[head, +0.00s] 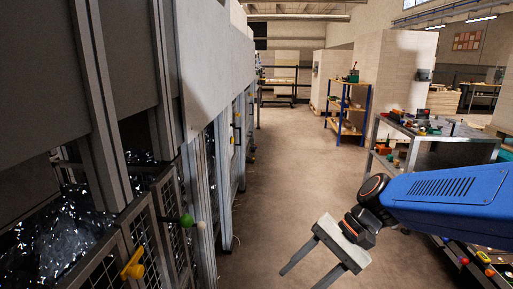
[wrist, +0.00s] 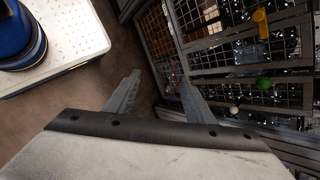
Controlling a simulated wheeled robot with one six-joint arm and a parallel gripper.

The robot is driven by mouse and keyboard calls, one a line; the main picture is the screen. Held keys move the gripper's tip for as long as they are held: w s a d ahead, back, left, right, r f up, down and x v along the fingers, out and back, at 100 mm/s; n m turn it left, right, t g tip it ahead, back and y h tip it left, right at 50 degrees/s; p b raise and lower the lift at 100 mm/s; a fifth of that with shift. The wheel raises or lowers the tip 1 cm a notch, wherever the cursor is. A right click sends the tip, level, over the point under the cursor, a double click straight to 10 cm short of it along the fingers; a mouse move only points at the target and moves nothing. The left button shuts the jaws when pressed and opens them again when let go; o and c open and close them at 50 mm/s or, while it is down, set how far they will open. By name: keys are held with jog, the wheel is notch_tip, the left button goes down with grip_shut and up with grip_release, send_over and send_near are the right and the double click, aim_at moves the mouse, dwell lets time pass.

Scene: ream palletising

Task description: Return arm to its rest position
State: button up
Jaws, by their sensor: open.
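My gripper (head: 306,270) hangs at the end of my blue arm in the lower middle of the head view. Its two fingers are spread apart with nothing between them. In the wrist view my gripper (wrist: 158,82) is also open and empty, with bare brown floor and part of the mesh fence beyond the fingertips. The gripper touches nothing that I can see. No ream shows in either view.
A grey machine with mesh doors (head: 145,235) lines the left, with a green knob (head: 187,220) and a yellow handle (head: 133,264). A metal workbench (head: 440,135) and a blue-framed shelf (head: 345,108) stand right. The aisle floor (head: 285,165) is clear.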

jog(key=s+d+n+t+h, duration=0.3)
jog(key=d+h, duration=0.1)
jog(key=d, duration=0.5)
jog(key=s+d+n+t+h, duration=0.2)
jog(key=s+d+t+h, duration=0.1)
jog(key=d, duration=0.6)
jog(key=shift+d+n+h, duration=0.3)
jog(key=shift+n+h, duration=0.1)
jog(key=shift+h, duration=0.2)
jog(key=shift+f, duration=0.1)
jog(key=shift+c, duration=0.7)
